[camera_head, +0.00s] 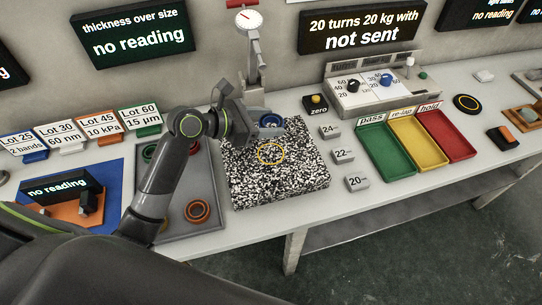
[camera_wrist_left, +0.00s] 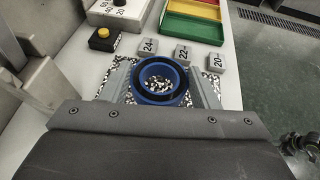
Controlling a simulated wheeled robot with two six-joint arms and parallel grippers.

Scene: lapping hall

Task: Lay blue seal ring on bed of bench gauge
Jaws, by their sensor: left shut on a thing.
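The blue seal ring (camera_head: 270,119) is in my left gripper (camera_head: 268,127). In the left wrist view the ring (camera_wrist_left: 160,99) sits between the two grey fingers, its hole facing the camera, with speckle showing through it. The bed of the bench gauge (camera_head: 282,187) is a black-and-white speckled block with a yellow circle (camera_head: 271,153) on top. The ring is over the back part of the bed, behind the circle; I cannot tell whether it touches. The gauge's dial (camera_head: 248,19) stands on a post behind.
Blocks marked 24 (camera_head: 329,132), 22 (camera_head: 343,156) and 20 (camera_head: 357,183) stand right of the bed. The zero button box (camera_head: 316,105) is behind them. Green (camera_head: 385,150), yellow and red trays lie farther right. A grey tray (camera_head: 190,223) with rings is left.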

